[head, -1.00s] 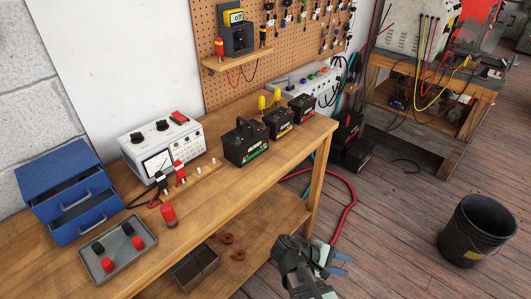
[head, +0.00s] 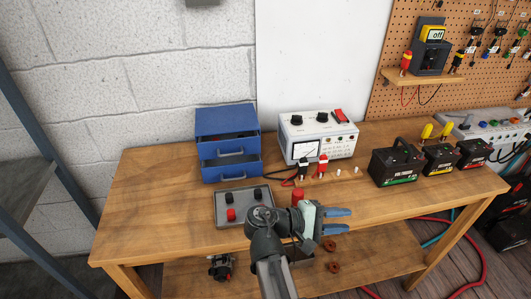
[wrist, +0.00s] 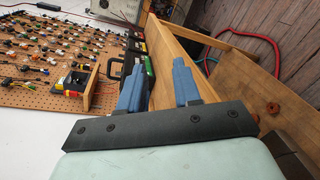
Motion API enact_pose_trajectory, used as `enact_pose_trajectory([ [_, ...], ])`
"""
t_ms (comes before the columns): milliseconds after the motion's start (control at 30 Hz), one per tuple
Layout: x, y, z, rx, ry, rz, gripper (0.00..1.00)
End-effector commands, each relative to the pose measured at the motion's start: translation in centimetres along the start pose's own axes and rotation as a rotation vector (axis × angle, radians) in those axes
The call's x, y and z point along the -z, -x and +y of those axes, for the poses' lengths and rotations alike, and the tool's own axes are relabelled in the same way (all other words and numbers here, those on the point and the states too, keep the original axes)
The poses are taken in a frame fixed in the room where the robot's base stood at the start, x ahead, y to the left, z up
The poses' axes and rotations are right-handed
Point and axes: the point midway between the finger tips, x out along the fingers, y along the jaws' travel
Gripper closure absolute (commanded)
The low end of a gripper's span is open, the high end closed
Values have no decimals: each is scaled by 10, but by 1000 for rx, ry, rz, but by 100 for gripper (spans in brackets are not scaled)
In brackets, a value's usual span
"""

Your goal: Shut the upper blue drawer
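The blue drawer cabinet (head: 226,120) stands at the back left of the bench in the head view. Its upper drawer (head: 230,153) and lower drawer (head: 232,173) each have a pale bar handle on the front. A dark gap shows between the two fronts; I cannot tell exactly how far the upper drawer stands out. My gripper (head: 346,219) is over the front of the bench, right of the cabinet and apart from it, pointing right. Its blue fingers are spread and empty, as the wrist view (wrist: 158,82) shows. The cabinet is not in the wrist view.
A grey tray (head: 222,220) with red and black knobs lies in front of the cabinet. A white meter box (head: 318,138) stands to its right, with a red cylinder (head: 298,196) in front. Several batteries (head: 396,165) stand farther right. The bench's front left is clear.

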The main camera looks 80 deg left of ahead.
Motion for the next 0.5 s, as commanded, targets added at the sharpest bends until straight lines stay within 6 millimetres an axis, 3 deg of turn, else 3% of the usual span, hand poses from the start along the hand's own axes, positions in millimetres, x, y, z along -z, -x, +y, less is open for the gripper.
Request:
enact_pose_trajectory([
  [33,12,22,12,-28,-12,39,67],
  [200,40,92,40,-114,-53,173,67],
  [367,66,160,59,-181,-97,318,67],
  [500,90,227,70,-230,-140,467,67],
])
